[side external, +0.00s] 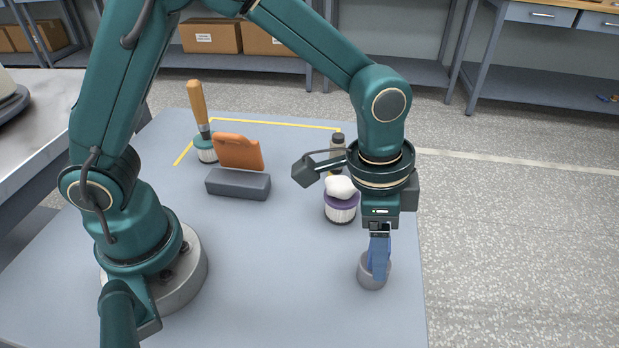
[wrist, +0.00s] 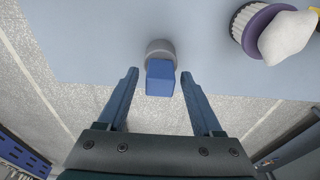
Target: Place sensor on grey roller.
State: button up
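A blue block (wrist: 159,78), apparently the sensor, shows between the fingertips in the wrist view. It overlaps the grey roller (wrist: 160,48), a short upright cylinder, and appears to be on its top. In the side view the grey roller (side external: 372,273) stands near the table's right edge. My gripper (wrist: 158,75) points down over the roller, with its fingers apart and a clear gap on each side of the block. In the side view my gripper (side external: 380,276) has its blue fingers in front of the roller, so the block's contact with it cannot be made out.
A purple roller with a white lump (side external: 341,196) stands behind my gripper, with a dark-capped bottle (side external: 338,146) beyond. Farther left are a grey block (side external: 238,184) holding an orange plate (side external: 238,152) and a green roller with a wooden handle (side external: 197,103). The front middle table is clear.

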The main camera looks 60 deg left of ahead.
jog(key=shift+r, duration=0.15)
notch_tip(320, 180, up, 11)
jog(key=s+a, duration=0.1)
jog(key=s+a+n+t+y, duration=0.1)
jog(key=s+a+n+t, duration=0.3)
jog(key=s+a+n, duration=0.5)
jog(key=a, duration=0.4)
jog(key=shift+s+a+f, duration=0.35)
